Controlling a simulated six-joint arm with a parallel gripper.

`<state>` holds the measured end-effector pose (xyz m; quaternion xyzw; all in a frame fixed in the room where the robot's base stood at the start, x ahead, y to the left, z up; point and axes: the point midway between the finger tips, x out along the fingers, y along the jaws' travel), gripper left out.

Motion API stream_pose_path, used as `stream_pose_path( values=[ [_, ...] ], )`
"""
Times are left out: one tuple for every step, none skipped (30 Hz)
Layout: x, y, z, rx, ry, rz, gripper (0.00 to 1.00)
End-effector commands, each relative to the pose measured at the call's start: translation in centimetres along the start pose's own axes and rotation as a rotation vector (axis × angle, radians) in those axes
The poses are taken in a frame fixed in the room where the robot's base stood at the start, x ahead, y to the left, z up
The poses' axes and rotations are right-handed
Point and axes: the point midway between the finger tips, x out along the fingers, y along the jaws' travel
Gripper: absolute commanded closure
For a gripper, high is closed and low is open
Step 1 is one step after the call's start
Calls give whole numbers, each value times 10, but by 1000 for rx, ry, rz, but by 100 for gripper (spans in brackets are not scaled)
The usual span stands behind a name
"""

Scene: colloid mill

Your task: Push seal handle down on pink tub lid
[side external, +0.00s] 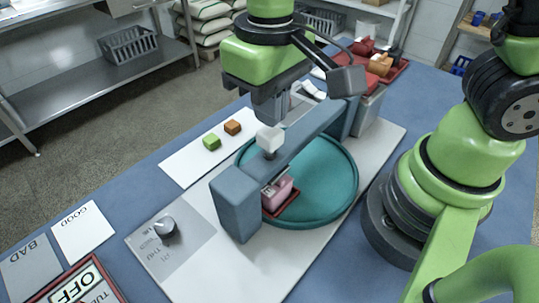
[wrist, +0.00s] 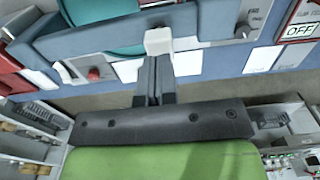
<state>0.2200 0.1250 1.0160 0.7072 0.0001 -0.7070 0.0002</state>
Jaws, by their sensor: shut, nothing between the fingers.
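The seal handle, a white block-shaped knob (side external: 270,138), stands on top of the grey bridge (side external: 310,138) over the teal round plate (side external: 325,190). It also shows in the wrist view (wrist: 158,41), at the tips of my fingers. The pink tub (side external: 277,193) sits under the bridge in a small red holder; the bridge partly hides it, and its lid is hard to make out. My gripper (side external: 270,119) is shut and empty, pointing down just above the knob. The fingers (wrist: 156,62) look touching or very close to it; I cannot tell which.
A panel with a dial (side external: 166,227) lies front left of the bridge. Green (side external: 212,142) and orange (side external: 232,127) cubes sit on a white strip behind. GOOD (side external: 83,233) and BAD (side external: 31,268) cards and an OFF sign (side external: 75,290) lie left. A red tray (side external: 392,74) stands at the back.

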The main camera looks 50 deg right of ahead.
Motion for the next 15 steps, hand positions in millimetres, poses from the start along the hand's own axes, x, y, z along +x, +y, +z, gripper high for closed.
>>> stream_pose_path(
  values=[
    [-4,0,0,0,3,-2,100],
    [-6,0,0,0,2,-1,100],
    [-9,0,-1,-1,2,-2,100],
    [-11,0,-1,-1,3,-2,100],
    [-14,0,-1,-1,3,-1,100],
    [-17,0,-1,-1,3,-1,100],
    [-19,0,0,0,2,-1,100],
    [-21,0,0,0,3,-1,100],
    [-24,0,0,1,2,-2,100],
    [-26,0,0,0,3,-2,100],
    [-28,0,0,0,3,-2,100],
    [-31,0,-1,-1,3,-1,100],
    [-33,0,0,-1,2,-1,100],
    [-36,0,-1,-1,2,-1,100],
    [-39,0,-1,0,3,-1,100]
  ],
)
